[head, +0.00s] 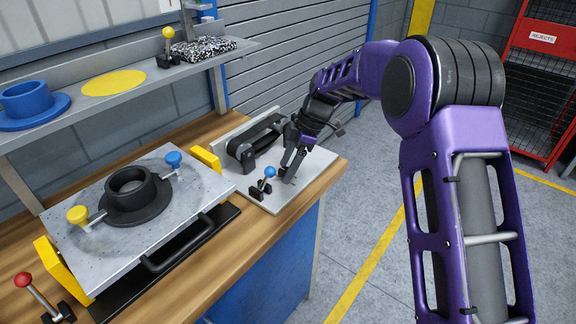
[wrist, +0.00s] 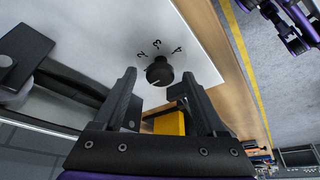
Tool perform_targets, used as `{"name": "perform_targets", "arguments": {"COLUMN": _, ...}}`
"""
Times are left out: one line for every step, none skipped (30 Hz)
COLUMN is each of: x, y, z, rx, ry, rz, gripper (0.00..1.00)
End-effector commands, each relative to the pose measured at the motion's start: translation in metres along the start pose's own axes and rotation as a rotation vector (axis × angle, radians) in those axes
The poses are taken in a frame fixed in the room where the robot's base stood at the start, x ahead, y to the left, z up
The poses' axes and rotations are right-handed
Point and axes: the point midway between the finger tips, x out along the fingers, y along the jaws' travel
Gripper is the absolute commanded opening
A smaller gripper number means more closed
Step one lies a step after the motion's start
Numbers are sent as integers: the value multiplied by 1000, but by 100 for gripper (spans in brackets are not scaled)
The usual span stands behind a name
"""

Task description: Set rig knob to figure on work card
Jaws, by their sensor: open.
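The rig knob (wrist: 159,71) is a round black knob on a pale plate in the wrist view. Figures that look like 2, 3 and 4 curve around its far side. A small light mark shows at its near edge; I cannot tell exactly where it points. My gripper (wrist: 155,82) is open, its two black fingers on either side of the knob and apart from it. In the head view my gripper (head: 291,163) is low over the rig plate (head: 315,165) at the bench's right end. No readable work card shows; a white sheet (head: 130,7) is cut off at the top.
A black belt unit (head: 243,155) and a blue-knobbed lever (head: 269,174) stand close to my gripper on the plate. A metal fixture with a black ring (head: 130,205) fills the bench's left. A shelf (head: 140,85) overhangs the back.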

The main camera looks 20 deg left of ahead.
Motion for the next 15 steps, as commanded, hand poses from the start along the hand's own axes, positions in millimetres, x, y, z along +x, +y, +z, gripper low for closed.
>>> {"name": "perform_targets", "arguments": {"x": 0, "y": 0, "z": 0, "rx": 0, "ry": 0, "rz": 0, "gripper": 73}}
{"name": "perform_targets", "arguments": {"x": 0, "y": 0, "z": 0, "rx": 0, "ry": 0, "rz": 0, "gripper": 73}}
{"name": "perform_targets", "arguments": {"x": 0, "y": 0, "z": 0, "rx": 0, "ry": 0, "rz": 0, "gripper": 73}}
{"name": "perform_targets", "arguments": {"x": 0, "y": 0, "z": 0, "rx": 0, "ry": 0, "rz": 0, "gripper": 73}}
{"name": "perform_targets", "arguments": {"x": 0, "y": 0, "z": 0, "rx": 0, "ry": 0, "rz": 0, "gripper": 73}}
{"name": "perform_targets", "arguments": {"x": 0, "y": 0, "z": 0, "rx": 0, "ry": 0, "rz": 0, "gripper": 66}}
{"name": "perform_targets", "arguments": {"x": 0, "y": 0, "z": 0, "rx": 0, "ry": 0, "rz": -1, "gripper": 61}}
{"name": "perform_targets", "arguments": {"x": 0, "y": 0, "z": 0, "rx": 0, "ry": 0, "rz": 0, "gripper": 55}}
{"name": "perform_targets", "arguments": {"x": 0, "y": 0, "z": 0, "rx": 0, "ry": 0, "rz": -1, "gripper": 48}}
{"name": "perform_targets", "arguments": {"x": 0, "y": 0, "z": 0, "rx": 0, "ry": 0, "rz": -1, "gripper": 43}}
{"name": "perform_targets", "arguments": {"x": 0, "y": 0, "z": 0, "rx": 0, "ry": 0, "rz": -1, "gripper": 37}}
{"name": "perform_targets", "arguments": {"x": 0, "y": 0, "z": 0, "rx": 0, "ry": 0, "rz": -1, "gripper": 30}}
{"name": "perform_targets", "arguments": {"x": 0, "y": 0, "z": 0, "rx": 0, "ry": 0, "rz": -1, "gripper": 25}}
{"name": "perform_targets", "arguments": {"x": 0, "y": 0, "z": 0, "rx": 0, "ry": 0, "rz": -1, "gripper": 19}}
{"name": "perform_targets", "arguments": {"x": 0, "y": 0, "z": 0, "rx": 0, "ry": 0, "rz": -1, "gripper": 12}}
